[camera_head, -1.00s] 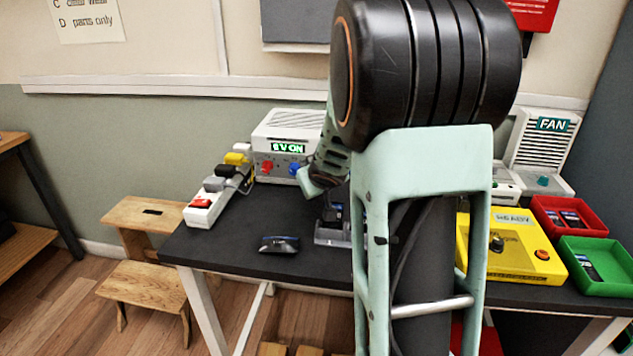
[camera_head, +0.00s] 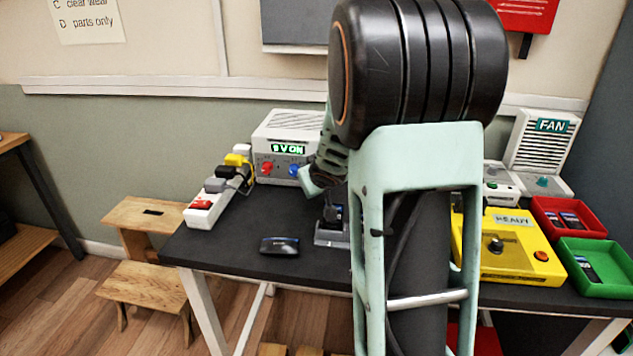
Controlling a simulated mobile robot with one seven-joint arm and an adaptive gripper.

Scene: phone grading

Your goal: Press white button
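No white button can be made out. A white box (camera_head: 290,128) with a green lit display stands at the back of the black table. Its front has a red knob (camera_head: 267,168) and a blue knob (camera_head: 294,171), and its right part is hidden behind my arm. My gripper (camera_head: 314,182) shows only in part, at the right of this box's front; its fingertips are not clear, so I cannot tell whether it touches the box or is open or shut. A yellow box (camera_head: 513,268) with a black knob, an orange button and a READY label is at the right.
A power strip (camera_head: 203,214) with several plugs lies at the table's left. A dark phone-like object (camera_head: 279,246) lies near the front edge. A grey stand (camera_head: 331,234) is partly behind my arm. A FAN unit (camera_head: 541,140), red tray (camera_head: 567,205) and green tray (camera_head: 626,288) are at the right.

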